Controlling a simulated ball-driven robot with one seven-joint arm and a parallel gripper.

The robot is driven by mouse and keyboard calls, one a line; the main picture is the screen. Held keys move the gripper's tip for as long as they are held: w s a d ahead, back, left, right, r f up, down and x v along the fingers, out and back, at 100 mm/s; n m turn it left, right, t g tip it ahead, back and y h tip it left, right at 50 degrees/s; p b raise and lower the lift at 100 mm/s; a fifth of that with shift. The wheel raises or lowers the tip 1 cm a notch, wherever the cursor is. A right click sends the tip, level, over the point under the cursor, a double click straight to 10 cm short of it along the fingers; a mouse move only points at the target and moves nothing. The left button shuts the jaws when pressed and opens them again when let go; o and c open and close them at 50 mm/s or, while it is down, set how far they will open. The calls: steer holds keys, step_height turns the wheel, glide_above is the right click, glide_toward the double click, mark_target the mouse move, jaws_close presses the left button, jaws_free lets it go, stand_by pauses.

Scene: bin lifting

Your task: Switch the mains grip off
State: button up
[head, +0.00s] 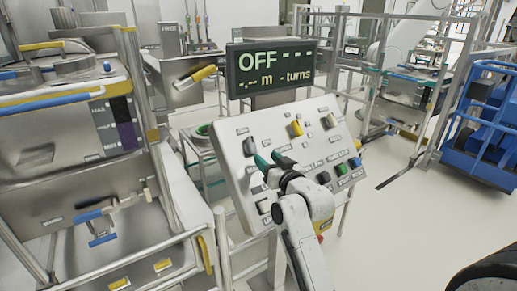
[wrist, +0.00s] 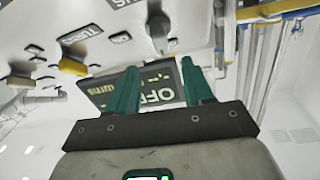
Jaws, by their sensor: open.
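The tilted white control panel (head: 232,180) carries several knobs and buttons, with labels too small to read. A dark grey lever knob (head: 250,146) is at its upper left, a yellow knob (head: 296,128) at its upper middle and a beige knob (head: 332,120) at its upper right. I cannot tell which one is the mains grip. My gripper (head: 273,160) is in front of the panel's left half, open and empty, hiding part of it. In the wrist view, a grey knob (wrist: 158,28) lies beyond the green fingertips (wrist: 160,82), apart from them, and a yellow knob (wrist: 72,66) to the left.
A display (head: 272,66) above the panel reads "OFF" with dashes, "m" and "turns". Metal machinery with rails (head: 150,90) stands close at left.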

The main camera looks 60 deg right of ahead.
mark_target(254, 146)
steer(key=p+x, duration=0.1)
steer(key=x, duration=0.8)
steer(key=shift+p, duration=0.3)
jaws_close()
steer(key=b, duration=0.1)
steer(key=n+y+b, duration=0.1)
steer(key=b, duration=0.1)
steer(key=shift+s+f+n+t, duration=0.1)
steer(key=shift+f+n+t, duration=0.2)
steer(key=shift+r+n+b, duration=0.1)
steer(key=shift+n+b, duration=0.4)
steer(key=shift+b, duration=0.15)
steer(key=shift+r+y, duration=0.15)
steer(key=shift+y, duration=0.15)
jaws_free()
